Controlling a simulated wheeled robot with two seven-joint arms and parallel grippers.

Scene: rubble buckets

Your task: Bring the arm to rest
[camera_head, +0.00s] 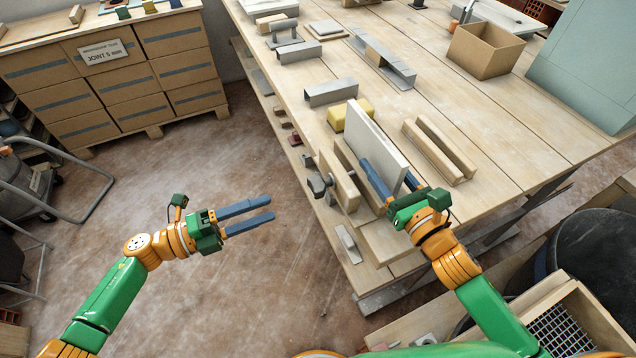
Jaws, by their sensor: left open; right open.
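My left arm reaches in from the left. Its gripper (271,209) has two blue fingers, open and empty, over the bare floor left of the workbench (480,120). My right arm comes in from the lower right. Its gripper (386,180) is open at the near end of the bench, with its blue fingers on either side of a pale upright panel (377,135). I cannot tell whether the fingers touch the panel. The panel stands beside a wooden vise jaw (345,172) and in front of a yellow block (350,113).
A cardboard box (486,50), grey metal channels (331,93) and a grooved wooden block (439,149) lie on the bench. A drawer stack (115,75) stands back left. A black bucket (598,260) and a wooden crate with mesh (560,325) are lower right. Middle floor is clear.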

